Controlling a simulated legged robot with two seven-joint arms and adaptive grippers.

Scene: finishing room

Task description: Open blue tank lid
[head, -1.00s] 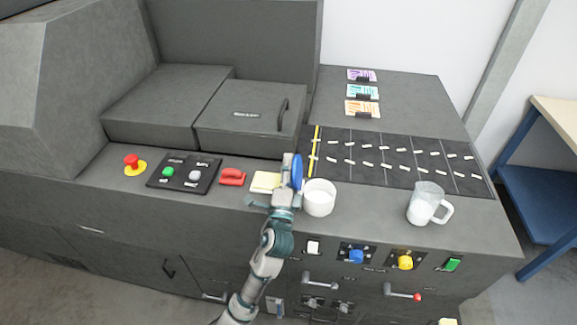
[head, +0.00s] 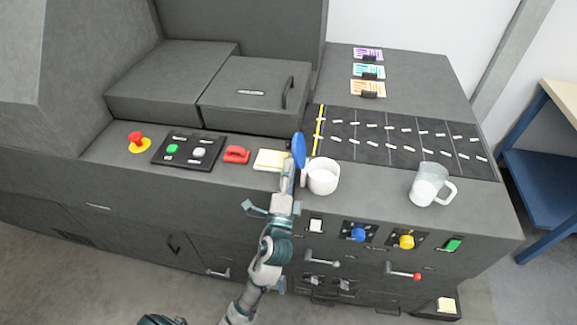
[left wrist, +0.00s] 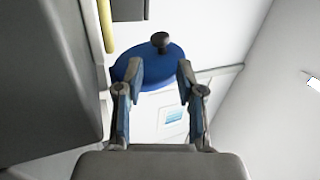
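The blue lid (head: 299,151) is a round disc standing on edge at the left side of a small white tank (head: 323,178). The tank's round top looks uncovered. In the left wrist view the lid (left wrist: 150,66) shows a black knob and lies just past my fingertips, partly hidden by them. My left gripper (head: 269,194) is in front of the tank, slightly left of it. I cannot tell whether a finger touches the lid. My right gripper is not in view.
Knobs and levers stick out of the front face below.

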